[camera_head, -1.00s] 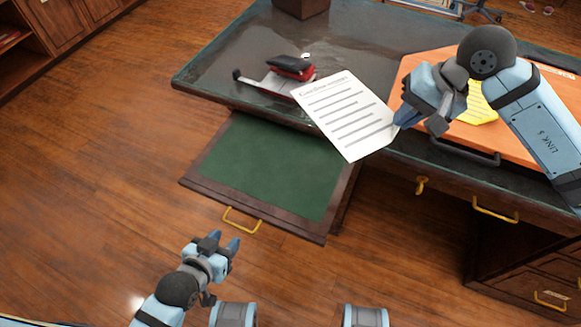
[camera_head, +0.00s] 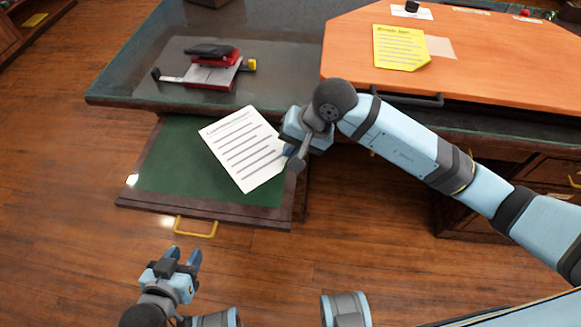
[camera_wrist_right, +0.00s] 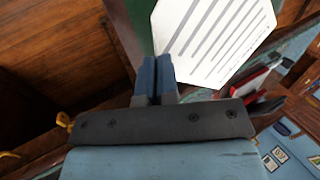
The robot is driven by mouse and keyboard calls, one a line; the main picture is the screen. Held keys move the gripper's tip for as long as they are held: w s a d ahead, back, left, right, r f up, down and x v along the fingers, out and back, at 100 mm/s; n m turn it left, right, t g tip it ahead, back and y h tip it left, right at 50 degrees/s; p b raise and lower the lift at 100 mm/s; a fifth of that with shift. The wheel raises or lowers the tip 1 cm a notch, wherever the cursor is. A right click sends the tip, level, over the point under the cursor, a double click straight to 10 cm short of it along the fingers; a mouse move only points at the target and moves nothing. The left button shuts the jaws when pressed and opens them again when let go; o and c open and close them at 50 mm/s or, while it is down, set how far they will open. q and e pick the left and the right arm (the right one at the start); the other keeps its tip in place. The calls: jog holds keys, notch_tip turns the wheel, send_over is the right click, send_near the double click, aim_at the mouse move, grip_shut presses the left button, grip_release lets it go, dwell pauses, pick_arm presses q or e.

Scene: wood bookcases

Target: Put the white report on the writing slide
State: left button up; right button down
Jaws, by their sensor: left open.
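The white report (camera_head: 242,150), a printed sheet with a cut corner, is over the right part of the green writing slide (camera_head: 165,178). The slide sticks out from under the desk top and has a brass handle. My right gripper (camera_head: 291,150) is shut on the report's right edge. In the right wrist view the report (camera_wrist_right: 212,38) meets the closed fingers (camera_wrist_right: 156,78), with green slide surface behind. I cannot tell whether the report touches the slide. My left gripper (camera_head: 182,261) is open and empty, low in front of the slide.
A red and black stapler or punch (camera_head: 212,70) stands on the dark desk top (camera_head: 270,65) behind the slide. An orange board (camera_head: 470,60) with a yellow sheet (camera_head: 400,48) lies at the right. Wooden floor is clear at the left.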

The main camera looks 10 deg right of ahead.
aim_at(284, 175)
notch_tip(284, 175, down, 8)
jog(key=shift+r+b, duration=0.25)
jog(key=shift+b, duration=0.2)
jog(key=shift+f, duration=0.15)
pick_arm(q)
jog(key=shift+d, duration=0.15)
pick_arm(e)
jog(key=shift+f+b, duration=0.25)
jog(key=shift+b, duration=0.05)
jog(key=c, duration=1.4)
grip_release()
jog(key=shift+r, duration=0.15)
